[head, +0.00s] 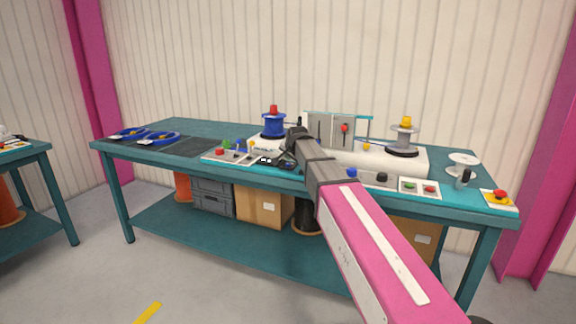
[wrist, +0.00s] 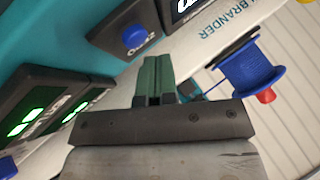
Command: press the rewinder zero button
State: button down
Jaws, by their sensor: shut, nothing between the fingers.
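A round blue button (wrist: 135,37) sits on a dark square plate in the wrist view, with a small white label beside it that I cannot read surely. My gripper (wrist: 155,62) is shut and empty. Its green fingers lie side by side, below and a little right of the blue button in the picture, with a visible gap between. In the head view my arm reaches over the bench to the machine, and the fingertips are too small to make out. I cannot tell which blue knob there is this button.
Displays with green digits (wrist: 38,110) lie at left. A grey reel (head: 404,138) with a yellow top stands at right.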

aim_at(289, 164)
jog(key=shift+f, duration=0.3)
jog(key=shift+f, duration=0.45)
dwell(0.7)
dwell(0.3)
jog(key=shift+r, duration=0.85)
jog(key=shift+r, duration=2.45)
jog(key=shift+s, duration=0.1)
